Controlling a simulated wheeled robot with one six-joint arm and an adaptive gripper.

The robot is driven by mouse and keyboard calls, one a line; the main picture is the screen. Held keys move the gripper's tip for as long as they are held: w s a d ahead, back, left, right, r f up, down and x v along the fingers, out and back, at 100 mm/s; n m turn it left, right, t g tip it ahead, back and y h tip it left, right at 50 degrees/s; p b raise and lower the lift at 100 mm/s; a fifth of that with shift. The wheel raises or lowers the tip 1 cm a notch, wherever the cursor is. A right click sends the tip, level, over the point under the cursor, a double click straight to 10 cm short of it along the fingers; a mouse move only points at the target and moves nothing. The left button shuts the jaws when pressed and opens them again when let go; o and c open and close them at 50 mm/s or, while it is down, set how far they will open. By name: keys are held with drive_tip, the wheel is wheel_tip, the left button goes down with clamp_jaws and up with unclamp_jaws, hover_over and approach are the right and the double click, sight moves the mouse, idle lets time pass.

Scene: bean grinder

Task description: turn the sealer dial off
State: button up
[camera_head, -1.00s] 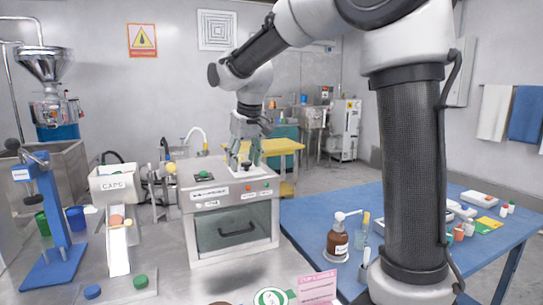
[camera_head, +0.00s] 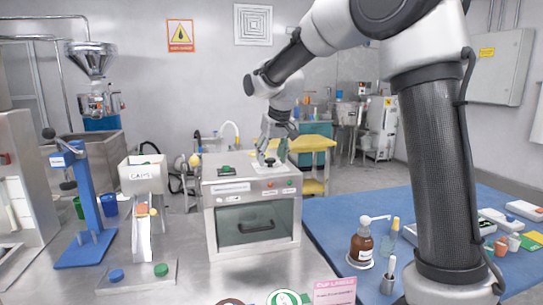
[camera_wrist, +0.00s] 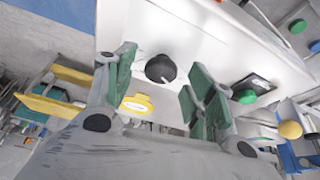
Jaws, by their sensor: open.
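The dial also shows in the wrist view (camera_wrist: 160,69). My gripper (camera_head: 273,152) is over the sealer top, with its green-padded fingers open and empty. In the wrist view the dial appears between the two fingertips (camera_wrist: 163,68), with gaps on both sides. I cannot tell whether the tips reach down beside it. The dial's pointer setting is not readable.
A green switch (camera_head: 224,170) sits left of the dial on the sealer top. A CAPS bin (camera_head: 143,175) and a blue press stand (camera_head: 84,215) are to the left. The blue table (camera_head: 340,210) at right holds a brown pump bottle (camera_head: 361,245).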

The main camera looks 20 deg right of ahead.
drive_tip(key=shift+f, duration=0.1)
drive_tip(key=c, duration=1)
drive_tip(key=shift+w+n, duration=0.1)
drive_tip(key=shift+n, duration=0.2)
drive_tip(key=shift+d+n+g+y, duration=0.15)
drive_tip(key=shift+n+y, duration=0.4)
drive_tip(key=shift+n, duration=0.75)
drive_tip(key=shift+n+g+y, duration=0.25)
drive_tip(key=shift+n+y, duration=0.3)
drive_tip(key=shift+n, duration=0.75)
drive_tip(key=o, duration=1)
